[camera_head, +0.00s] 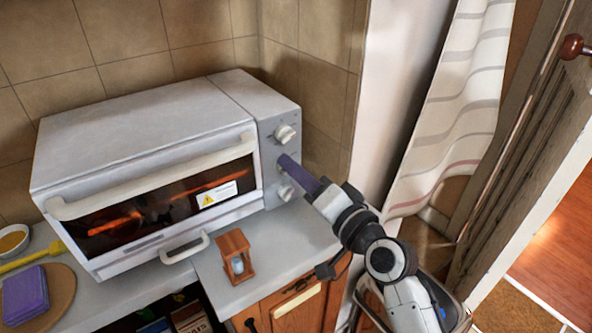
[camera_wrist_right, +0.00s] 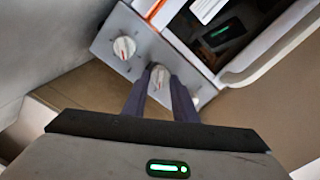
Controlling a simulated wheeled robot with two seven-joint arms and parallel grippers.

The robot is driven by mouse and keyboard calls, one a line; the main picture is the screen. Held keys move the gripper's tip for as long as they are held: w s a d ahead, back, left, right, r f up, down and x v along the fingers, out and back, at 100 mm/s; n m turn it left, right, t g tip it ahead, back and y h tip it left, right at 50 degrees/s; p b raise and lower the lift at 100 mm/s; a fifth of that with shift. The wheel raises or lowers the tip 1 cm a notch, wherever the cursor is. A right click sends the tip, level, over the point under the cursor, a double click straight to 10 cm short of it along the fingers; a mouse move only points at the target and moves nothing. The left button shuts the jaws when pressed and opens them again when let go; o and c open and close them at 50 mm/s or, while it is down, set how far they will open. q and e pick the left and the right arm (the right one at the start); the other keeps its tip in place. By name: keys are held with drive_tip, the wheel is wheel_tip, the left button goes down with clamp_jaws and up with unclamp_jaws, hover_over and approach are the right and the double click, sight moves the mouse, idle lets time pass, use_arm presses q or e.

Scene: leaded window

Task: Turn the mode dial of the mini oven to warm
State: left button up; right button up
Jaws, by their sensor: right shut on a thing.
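The mini oven (camera_head: 150,130) is a white box on the counter with a glass door and a control panel (camera_head: 268,150) at its right end. An upper dial (camera_head: 285,133) and a lower dial (camera_head: 286,192) show on the panel. My right gripper (camera_head: 284,162) reaches the panel between them, and its dark fingers hide what they hold there. In the right wrist view the fingers (camera_wrist_right: 160,84) are shut on a white dial (camera_wrist_right: 159,76). Another dial (camera_wrist_right: 124,47) with a red mark is clear of them. The dial labels are too small to read. My left gripper is not in view.
A small wooden hourglass-like item (camera_head: 236,257) stands on the counter below the panel. The door handle (camera_head: 150,178) juts out at the front. A purple sponge-like block (camera_head: 25,295) and a bowl (camera_head: 12,240) lie at left. A striped curtain (camera_head: 455,110) hangs at right.

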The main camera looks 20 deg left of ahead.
drive_tip(key=shift+m, duration=0.3)
drive_tip(key=o, duration=1)
drive_tip(key=shift+d, duration=0.1)
drive_tip(key=b+v, duration=0.1)
drive_tip(key=v, duration=0.9)
drive_tip(key=shift+s, duration=0.15)
